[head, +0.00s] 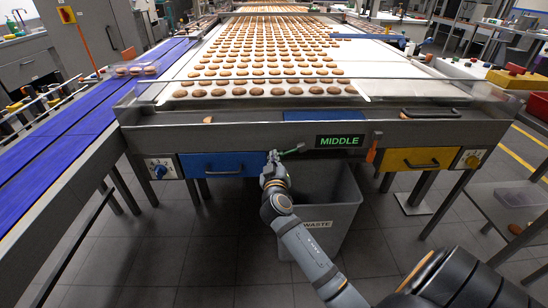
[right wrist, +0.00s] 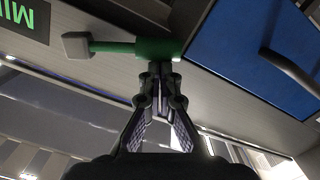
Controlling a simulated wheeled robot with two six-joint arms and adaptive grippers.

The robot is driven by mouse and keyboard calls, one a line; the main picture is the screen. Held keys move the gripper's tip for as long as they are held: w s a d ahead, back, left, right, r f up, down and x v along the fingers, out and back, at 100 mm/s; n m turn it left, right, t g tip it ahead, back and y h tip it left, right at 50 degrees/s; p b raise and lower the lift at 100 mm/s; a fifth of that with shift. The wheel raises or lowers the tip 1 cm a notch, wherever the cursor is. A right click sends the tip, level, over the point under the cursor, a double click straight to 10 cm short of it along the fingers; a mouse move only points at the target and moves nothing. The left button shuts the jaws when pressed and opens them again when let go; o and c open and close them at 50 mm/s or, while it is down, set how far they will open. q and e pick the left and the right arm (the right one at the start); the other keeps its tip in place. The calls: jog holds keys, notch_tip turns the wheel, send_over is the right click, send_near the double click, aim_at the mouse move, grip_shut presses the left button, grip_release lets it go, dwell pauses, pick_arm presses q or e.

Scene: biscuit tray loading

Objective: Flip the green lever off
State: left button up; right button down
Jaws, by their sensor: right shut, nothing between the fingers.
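The green lever (head: 290,151) is on the front panel of the oven conveyor, between the blue drawer and the MIDDLE sign. My left gripper is out of view.
The blue drawer (head: 222,165) is left of the lever and the MIDDLE sign (head: 340,141) right of it. An orange handle (head: 373,150) and a yellow drawer (head: 412,159) are further right. A grey waste bin (head: 345,215) stands below, behind my right arm. Biscuits cover the belt above.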

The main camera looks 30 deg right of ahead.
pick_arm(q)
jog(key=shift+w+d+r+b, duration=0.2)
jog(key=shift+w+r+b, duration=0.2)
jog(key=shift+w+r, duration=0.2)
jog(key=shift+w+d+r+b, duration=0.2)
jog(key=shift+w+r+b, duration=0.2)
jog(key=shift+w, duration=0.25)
pick_arm(e)
jog(key=s+d+f+n, duration=0.3)
jog(key=d+f+n, duration=0.3)
jog(key=n, duration=0.7)
jog(key=shift+s+f, duration=0.3)
jog(key=shift+f, duration=0.55)
